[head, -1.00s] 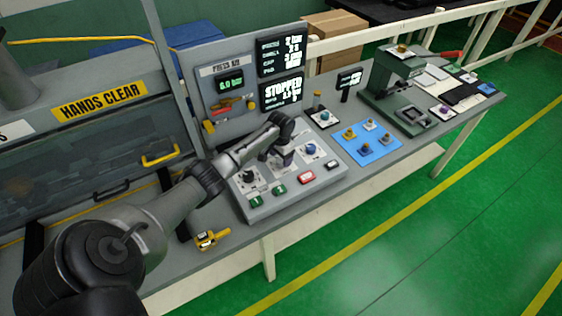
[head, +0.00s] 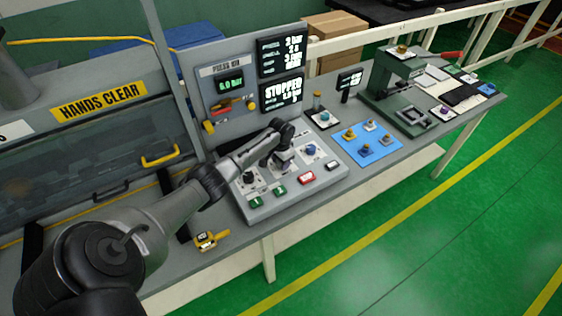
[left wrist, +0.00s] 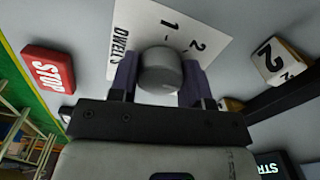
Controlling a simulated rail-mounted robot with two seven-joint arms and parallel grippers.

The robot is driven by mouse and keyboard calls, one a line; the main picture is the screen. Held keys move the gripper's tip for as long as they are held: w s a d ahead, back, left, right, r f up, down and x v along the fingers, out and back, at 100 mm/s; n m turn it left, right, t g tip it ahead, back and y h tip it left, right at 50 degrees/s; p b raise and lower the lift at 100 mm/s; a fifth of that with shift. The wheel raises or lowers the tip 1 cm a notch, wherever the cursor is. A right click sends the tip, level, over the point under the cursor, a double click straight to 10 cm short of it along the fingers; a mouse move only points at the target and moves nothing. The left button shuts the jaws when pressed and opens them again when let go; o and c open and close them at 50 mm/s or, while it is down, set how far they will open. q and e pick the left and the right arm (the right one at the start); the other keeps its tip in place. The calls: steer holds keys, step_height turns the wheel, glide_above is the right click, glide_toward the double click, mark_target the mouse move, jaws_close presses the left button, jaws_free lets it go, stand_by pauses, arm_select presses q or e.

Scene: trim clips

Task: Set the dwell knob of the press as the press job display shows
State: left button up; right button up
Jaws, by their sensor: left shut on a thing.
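My left gripper (head: 283,165) is over the middle of the press control panel. In the left wrist view its two purple fingers (left wrist: 159,88) are shut on the round grey dwell knob (left wrist: 160,68), one on each side. A white plate (left wrist: 190,30) under the knob reads "DWELL S", with "1" and "2" marks. The knob's pointer cannot be made out. In the head view my gripper mostly hides the knob. The upper display (head: 280,57) seems to show "2 bar" and "2 s" above smaller lines. The lower display (head: 281,92) reads "STOPPED" over blurred text. My right gripper is not in view.
The panel also has a black knob (head: 249,177), a blue knob (head: 311,149), a red stop button (head: 307,178) and green buttons (head: 254,202). A blue mat (head: 368,152) with several clips and a green press (head: 392,84) stand to the right.

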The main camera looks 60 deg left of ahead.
arm_select(q)
steer(key=c, duration=0.3)
steer(key=shift+r+n+p, duration=0.25)
steer(key=shift+n+p, duration=0.35)
steer(key=shift+p, duration=0.35)
steer(key=n+p, duration=0.2)
steer(key=shift+n, duration=0.3)
steer(key=n+p, duration=0.2)
steer(key=n, duration=0.1)
steer(key=shift+f, duration=0.1)
steer(key=shift+f+n+p, duration=0.1)
steer(key=shift+n+p, duration=0.6)
steer(key=shift+n, duration=0.7)
steer(key=shift+w, duration=0.1)
steer(key=o, duration=0.9)
